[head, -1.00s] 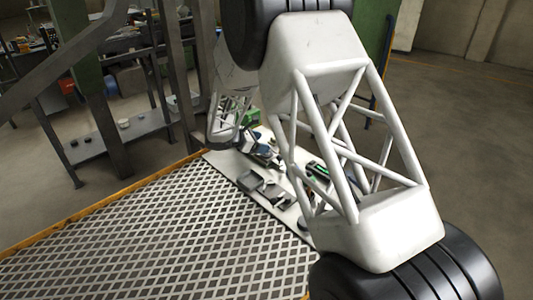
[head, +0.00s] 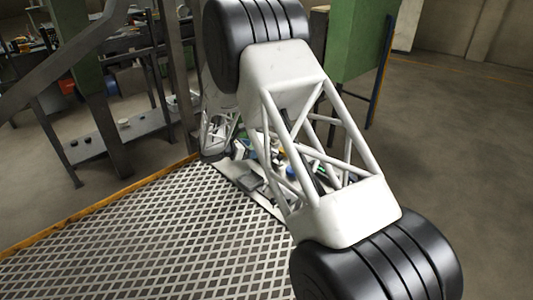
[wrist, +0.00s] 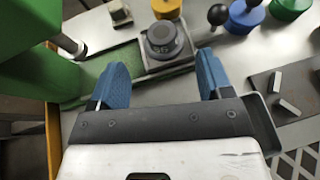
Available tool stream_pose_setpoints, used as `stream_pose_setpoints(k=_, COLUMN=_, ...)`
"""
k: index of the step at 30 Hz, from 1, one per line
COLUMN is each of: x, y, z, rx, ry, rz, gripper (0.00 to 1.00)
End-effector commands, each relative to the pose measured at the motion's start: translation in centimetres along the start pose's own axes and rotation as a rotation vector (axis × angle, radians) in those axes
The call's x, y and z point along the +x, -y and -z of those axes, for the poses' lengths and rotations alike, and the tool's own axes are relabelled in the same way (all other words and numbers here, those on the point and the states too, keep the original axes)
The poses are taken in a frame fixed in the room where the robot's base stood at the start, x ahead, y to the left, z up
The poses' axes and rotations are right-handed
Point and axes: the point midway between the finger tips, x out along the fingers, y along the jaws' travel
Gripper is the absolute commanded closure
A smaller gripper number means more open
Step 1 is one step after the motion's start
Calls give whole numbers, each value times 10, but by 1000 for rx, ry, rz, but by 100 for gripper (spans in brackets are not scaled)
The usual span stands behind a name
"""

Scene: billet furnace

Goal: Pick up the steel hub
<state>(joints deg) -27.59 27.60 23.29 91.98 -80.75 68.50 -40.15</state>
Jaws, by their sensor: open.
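A round dark grey metal part, which looks like the steel hub (wrist: 165,38), sits on a square grey base in the wrist view, just beyond the fingertips and roughly centred between them. My gripper (wrist: 160,72) has two blue fingers spread wide apart, with nothing between them. The hub lies ahead of the fingers, and I cannot tell the height gap. In the head view my own arm covers much of the work table, and I cannot make out the hub or the gripper there.
A green machine body (wrist: 28,75) with a metal rod stands close on the left. Yellow (wrist: 166,8), blue (wrist: 246,14) and green (wrist: 290,6) round pieces and a black ball knob (wrist: 217,15) lie beyond. A dark plate with metal blocks (wrist: 287,106) is at right.

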Motion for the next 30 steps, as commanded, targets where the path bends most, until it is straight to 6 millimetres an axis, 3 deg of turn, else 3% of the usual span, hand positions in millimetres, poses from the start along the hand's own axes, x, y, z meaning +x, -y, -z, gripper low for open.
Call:
stream_pose_setpoints(k=5, x=14, y=0, z=0, rx=1, ry=-1, rz=1, gripper=27)
stream_pose_setpoints(k=19, x=20, y=1, z=1, rx=0, ry=0, rz=2, gripper=27)
stream_pose_setpoints(k=30, x=57, y=1, z=2, rx=1, ry=-1, rz=2, gripper=27)
